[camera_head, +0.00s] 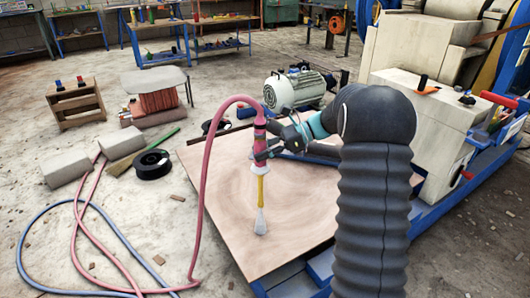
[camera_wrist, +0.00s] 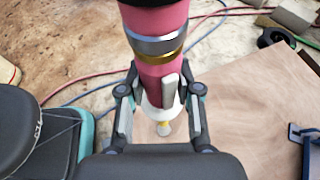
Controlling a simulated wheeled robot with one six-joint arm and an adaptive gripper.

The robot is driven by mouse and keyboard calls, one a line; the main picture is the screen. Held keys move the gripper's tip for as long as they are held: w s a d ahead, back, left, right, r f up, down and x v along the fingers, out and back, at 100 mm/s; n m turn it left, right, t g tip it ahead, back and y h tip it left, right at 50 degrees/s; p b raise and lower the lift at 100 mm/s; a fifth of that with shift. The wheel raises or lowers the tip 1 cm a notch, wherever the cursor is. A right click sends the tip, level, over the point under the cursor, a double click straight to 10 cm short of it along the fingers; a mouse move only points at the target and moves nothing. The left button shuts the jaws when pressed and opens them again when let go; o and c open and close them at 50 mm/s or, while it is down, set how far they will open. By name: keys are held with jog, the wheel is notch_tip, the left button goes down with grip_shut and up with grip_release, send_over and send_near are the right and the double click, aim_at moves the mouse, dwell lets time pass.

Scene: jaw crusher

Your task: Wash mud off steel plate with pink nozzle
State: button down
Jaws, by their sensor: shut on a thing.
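My gripper (camera_head: 268,150) is shut on the pink nozzle (camera_head: 260,136) and holds it upright over the plate. The nozzle has a pink body, a white collar, a yellow stem and a pale flared lower end; I cannot tell whether that end is spray or solid. In the wrist view, the fingers of my gripper (camera_wrist: 163,108) stand on either side of the pink nozzle body (camera_wrist: 160,70) with its silver and gold bands. The steel plate (camera_head: 300,215) lies flat below, its surface brownish with faint curved streaks. The plate also shows in the wrist view (camera_wrist: 255,95).
A pink hose (camera_head: 206,180) arches from the nozzle top to the floor at left, near a blue hose (camera_head: 45,210). A black reel (camera_head: 152,164), grey blocks (camera_head: 66,168) and a motor (camera_head: 293,91) surround the plate. The crusher body (camera_head: 420,105) stands at right.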

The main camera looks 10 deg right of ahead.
jog(key=shift+w+a, duration=0.3)
jog(key=shift+w, duration=0.65)
jog(key=shift+w+a, duration=0.3)
jog(key=shift+w, duration=0.6)
jog(key=shift+w+a, duration=0.3)
jog(key=shift+w, duration=0.65)
jog(key=shift+a, duration=0.1)
